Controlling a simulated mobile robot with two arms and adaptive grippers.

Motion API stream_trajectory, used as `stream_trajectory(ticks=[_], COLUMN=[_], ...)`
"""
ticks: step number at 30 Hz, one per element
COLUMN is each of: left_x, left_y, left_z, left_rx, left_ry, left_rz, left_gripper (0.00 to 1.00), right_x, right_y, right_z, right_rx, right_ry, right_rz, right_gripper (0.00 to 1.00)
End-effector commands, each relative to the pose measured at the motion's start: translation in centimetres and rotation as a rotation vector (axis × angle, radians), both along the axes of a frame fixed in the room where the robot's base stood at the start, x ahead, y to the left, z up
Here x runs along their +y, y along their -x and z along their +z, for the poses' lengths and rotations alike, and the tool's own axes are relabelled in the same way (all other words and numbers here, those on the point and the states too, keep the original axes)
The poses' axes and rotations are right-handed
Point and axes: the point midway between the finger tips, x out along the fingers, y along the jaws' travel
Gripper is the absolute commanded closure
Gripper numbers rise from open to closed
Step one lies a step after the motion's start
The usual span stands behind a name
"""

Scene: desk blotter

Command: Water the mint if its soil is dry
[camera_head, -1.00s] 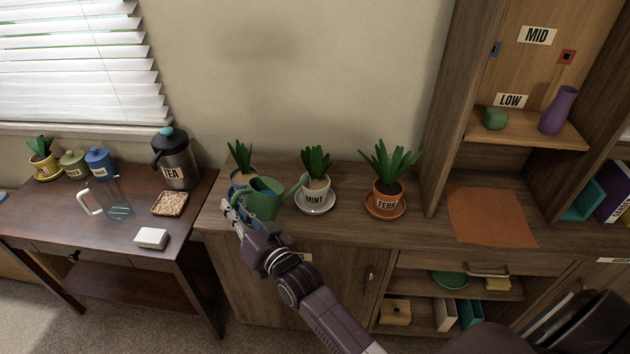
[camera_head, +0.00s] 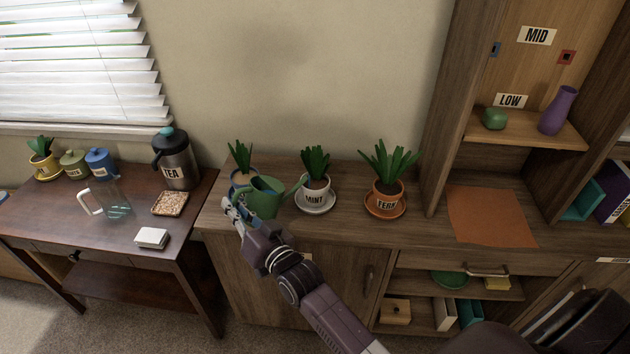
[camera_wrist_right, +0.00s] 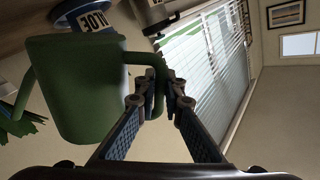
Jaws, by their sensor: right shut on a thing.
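The mint (camera_head: 315,196) stands in a white pot labelled MINT on a white saucer, on the wooden cabinet. Its soil (camera_head: 317,183) looks brown now. My right gripper (camera_head: 232,209) is shut on the handle of the green watering can (camera_head: 265,200). The can is held in front of the blue-potted plant, left of the mint, with its spout (camera_head: 296,187) by the mint's pot rim. In the right wrist view the can (camera_wrist_right: 75,90) and its handle between the fingers show large. No water stream is visible. My left gripper is out of view.
The fern (camera_head: 388,196) stands on an orange saucer to the right. The blue-potted plant (camera_head: 240,180) is close behind the can; its label ends in LOE in the wrist view. An orange mat (camera_head: 490,216) is bare. A glass jug (camera_head: 117,205) stands on the left desk.

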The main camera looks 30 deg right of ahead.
Motion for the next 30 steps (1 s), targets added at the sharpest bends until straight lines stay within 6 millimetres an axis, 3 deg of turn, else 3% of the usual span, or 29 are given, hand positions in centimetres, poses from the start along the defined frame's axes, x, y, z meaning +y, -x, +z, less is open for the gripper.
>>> stream_trajectory(ticks=[6, 8, 9, 12, 15, 30], left_x=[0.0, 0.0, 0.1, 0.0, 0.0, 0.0], left_y=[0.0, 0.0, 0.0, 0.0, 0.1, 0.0], left_z=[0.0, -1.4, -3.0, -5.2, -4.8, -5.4], left_rx=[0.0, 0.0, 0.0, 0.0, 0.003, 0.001], left_ry=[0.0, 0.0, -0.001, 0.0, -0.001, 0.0], left_rz=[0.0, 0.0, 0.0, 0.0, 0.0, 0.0], left_gripper=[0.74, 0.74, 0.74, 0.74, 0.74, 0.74], right_x=[-0.1, 0.8, 1.9, 3.1, 3.4, 3.8], right_y=[-0.1, 0.2, 0.4, 0.6, 0.6, 0.8], right_z=[0.4, -1.9, -4.3, -7.5, -7.3, -8.4], right_rx=[-0.005, -0.011, -0.024, -0.061, -0.087, -0.103], right_ry=[-0.004, 0.043, 0.115, 0.268, 0.359, 0.44], right_rz=[-0.001, 0.001, 0.002, 0.0, -0.001, 0.001], right_gripper=[1.0, 1.0, 1.0, 1.0, 1.0, 1.0])
